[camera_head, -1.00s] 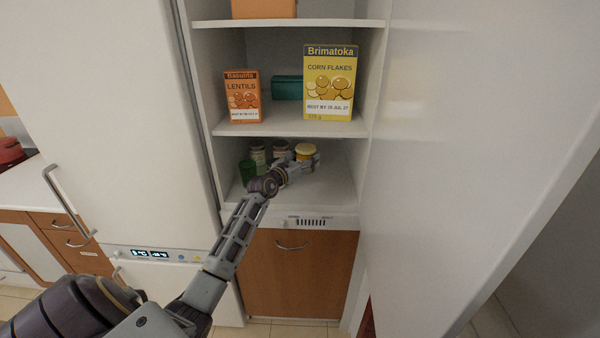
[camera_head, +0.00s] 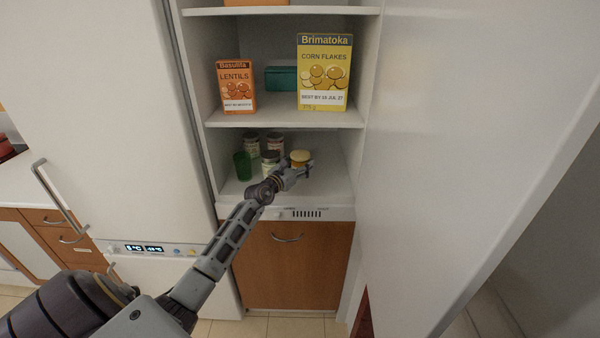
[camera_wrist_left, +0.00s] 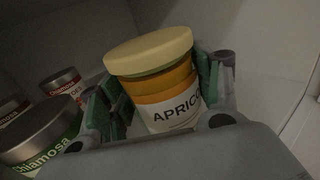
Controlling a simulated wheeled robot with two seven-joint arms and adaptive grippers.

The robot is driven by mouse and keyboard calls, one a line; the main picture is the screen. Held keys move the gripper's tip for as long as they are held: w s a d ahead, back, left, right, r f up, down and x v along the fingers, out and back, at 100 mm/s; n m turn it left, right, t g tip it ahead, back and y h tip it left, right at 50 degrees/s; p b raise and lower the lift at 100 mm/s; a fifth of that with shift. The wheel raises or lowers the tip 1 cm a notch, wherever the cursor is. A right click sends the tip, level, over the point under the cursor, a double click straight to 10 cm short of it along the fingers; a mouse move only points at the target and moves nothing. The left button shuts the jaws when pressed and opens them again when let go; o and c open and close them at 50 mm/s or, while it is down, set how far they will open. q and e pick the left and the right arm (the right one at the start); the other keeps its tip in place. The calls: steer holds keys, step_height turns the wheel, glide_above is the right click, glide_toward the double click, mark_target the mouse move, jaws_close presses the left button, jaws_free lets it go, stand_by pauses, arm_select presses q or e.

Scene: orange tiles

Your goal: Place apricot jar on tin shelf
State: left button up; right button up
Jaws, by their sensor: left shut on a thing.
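The apricot jar (camera_wrist_left: 165,85) has a pale yellow lid and a white label reading "APRICO". My left gripper (camera_head: 303,168) is shut on it, with green finger pads on both sides in the left wrist view (camera_wrist_left: 160,95). In the head view the jar (camera_head: 300,157) shows its yellow lid behind the gripper, on or just above the bottom shelf (camera_head: 325,185); I cannot tell which. Other jars (camera_head: 252,144) stand to its left on that shelf. My right gripper is not in view.
A green cup (camera_head: 242,165) stands left of the jars. The middle shelf (camera_head: 280,119) holds a lentils box (camera_head: 236,88), a teal box (camera_head: 281,78) and a corn flakes box (camera_head: 324,75). The bottom shelf's right side is clear. Tall white panels flank the cupboard.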

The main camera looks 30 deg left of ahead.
arm_select(q)
steer(key=shift+f+b, duration=0.45)
steer(key=shift+f, duration=1.1)
steer(key=shift+f, duration=0.1)
steer(key=o, duration=1.3)
steer(key=shift+f, duration=0.1)
steer(key=shift+r, duration=0.2)
steer(key=shift+s+f, duration=0.1)
steer(key=shift+s, duration=2.2)
steer(key=s, duration=0.7)
steer(key=shift+s+a, duration=0.25)
